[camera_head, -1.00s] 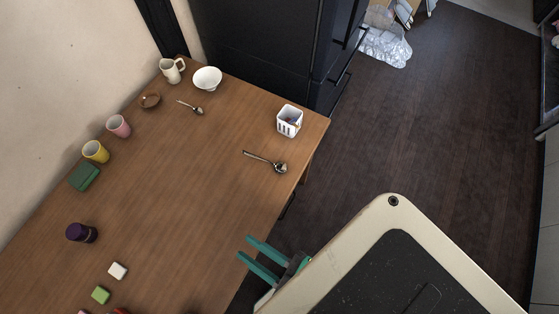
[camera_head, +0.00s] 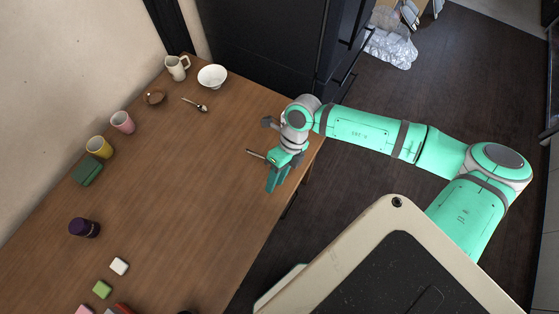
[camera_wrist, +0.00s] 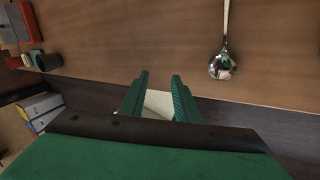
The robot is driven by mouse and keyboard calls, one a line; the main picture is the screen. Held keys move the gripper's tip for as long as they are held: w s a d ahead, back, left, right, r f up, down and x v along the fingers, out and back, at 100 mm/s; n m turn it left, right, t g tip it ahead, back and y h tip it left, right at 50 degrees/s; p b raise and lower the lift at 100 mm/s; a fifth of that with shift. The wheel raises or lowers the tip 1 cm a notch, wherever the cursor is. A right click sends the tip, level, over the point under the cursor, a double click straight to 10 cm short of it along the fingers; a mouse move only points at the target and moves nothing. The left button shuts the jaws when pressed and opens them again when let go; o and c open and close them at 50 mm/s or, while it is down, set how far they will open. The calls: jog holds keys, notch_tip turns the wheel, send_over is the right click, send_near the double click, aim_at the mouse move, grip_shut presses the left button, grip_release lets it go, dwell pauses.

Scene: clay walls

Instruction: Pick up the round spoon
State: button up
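A shiny metal spoon with a round bowl (camera_wrist: 222,66) lies on the wooden table (camera_head: 190,190), up and to the right of my gripper (camera_wrist: 160,76) in the wrist view. In the head view only its handle (camera_head: 255,154) shows, and my arm hides the bowl. My gripper (camera_head: 276,184) is over the table near its right edge, beside this spoon. Its two green fingers are apart with nothing between them. A second, smaller spoon (camera_head: 196,104) lies farther back, near the white bowl (camera_head: 212,77).
A jug (camera_head: 177,67), brown dish (camera_head: 155,97), pink cup (camera_head: 122,122), yellow cup (camera_head: 99,147), green box (camera_head: 88,172) and dark purple jar (camera_head: 84,228) line the left side. The table's middle is clear. A dark cabinet (camera_head: 255,40) stands behind.

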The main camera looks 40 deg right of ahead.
jog(key=w+d+r+n+h, duration=0.1)
jog(key=w+d+r+h, duration=0.15)
jog(key=w, duration=0.45)
jog(key=w+d+r+n+h, duration=0.1)
jog(key=w+d+r+h, duration=0.15)
jog(key=w, duration=0.35)
send_over(262, 157)
jog(key=w, duration=0.1)
jog(key=shift+t, duration=0.4)
jog(key=f, duration=0.5)
jog(key=shift+d, duration=0.35)
jog(key=f, duration=0.4)
jog(key=shift+s+a, duration=0.35)
jog(key=shift+s, duration=0.05)
jog(key=shift+f, duration=0.65)
grip_shut()
